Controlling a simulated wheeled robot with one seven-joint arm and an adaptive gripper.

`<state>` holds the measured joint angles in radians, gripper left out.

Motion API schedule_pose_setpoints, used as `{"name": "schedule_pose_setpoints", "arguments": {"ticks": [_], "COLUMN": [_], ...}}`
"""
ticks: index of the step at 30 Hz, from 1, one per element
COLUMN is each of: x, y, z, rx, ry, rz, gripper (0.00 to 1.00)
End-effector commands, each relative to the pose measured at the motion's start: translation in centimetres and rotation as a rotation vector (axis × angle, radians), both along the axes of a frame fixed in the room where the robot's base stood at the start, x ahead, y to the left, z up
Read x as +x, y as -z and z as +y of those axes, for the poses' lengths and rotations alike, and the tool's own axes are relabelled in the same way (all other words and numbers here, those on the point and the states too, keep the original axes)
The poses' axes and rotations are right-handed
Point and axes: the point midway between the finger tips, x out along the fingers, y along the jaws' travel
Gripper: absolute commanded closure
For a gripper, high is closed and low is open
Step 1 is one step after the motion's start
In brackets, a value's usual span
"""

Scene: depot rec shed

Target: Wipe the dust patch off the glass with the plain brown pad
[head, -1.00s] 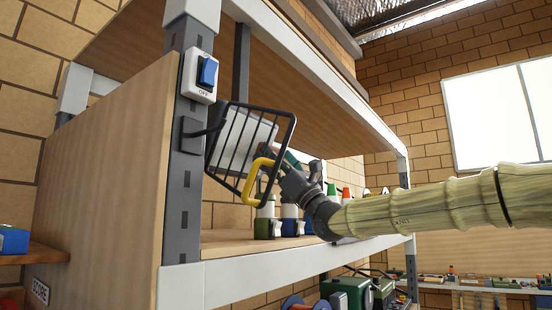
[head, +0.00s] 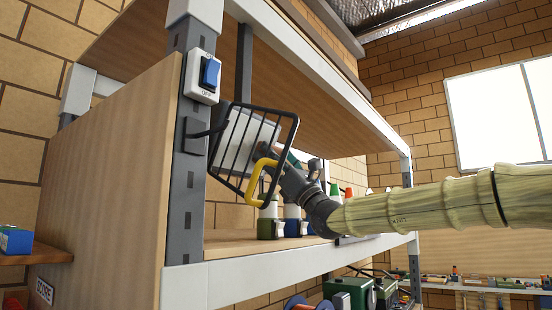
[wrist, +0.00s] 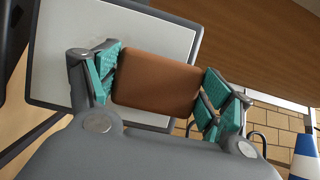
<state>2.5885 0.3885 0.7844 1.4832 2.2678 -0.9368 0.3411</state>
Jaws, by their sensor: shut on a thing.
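The plain brown pad (wrist: 157,83) is held between the teal finger pads of my gripper (wrist: 158,86) in the wrist view. Behind it is the pale grey glass (wrist: 75,45) of a dark-framed lamp; I cannot tell whether the pad touches it. In the head view the lamp (head: 236,135) is fixed to the shelf post, and my gripper (head: 277,160) is at its right side, partly behind a black wire guard (head: 288,122). The guard has a yellow handle (head: 253,184) and stands swung out in front of the lamp. I cannot make out the dust patch.
A blue rocker switch (head: 210,72) is on the grey post (head: 188,180) above the lamp. Several bottles, including a green-based one (head: 268,228), stand on the shelf (head: 230,242) below my gripper. The upper shelf board (head: 310,110) is close above. A blue-and-white cone (wrist: 304,155) shows at lower right.

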Motion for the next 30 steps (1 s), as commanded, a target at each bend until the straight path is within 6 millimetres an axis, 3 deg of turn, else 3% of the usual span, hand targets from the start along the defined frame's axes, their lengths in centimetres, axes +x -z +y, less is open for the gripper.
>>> {"name": "schedule_pose_setpoints", "arguments": {"ticks": [17, 30], "x": [0.3, -1.7], "y": [-0.2, 0.1], "z": [0.5, 1.8], "rx": [0.0, 0.0], "ry": [0.0, -0.001], "rz": [0.0, -0.001], "gripper": [0.39, 0.39]}}
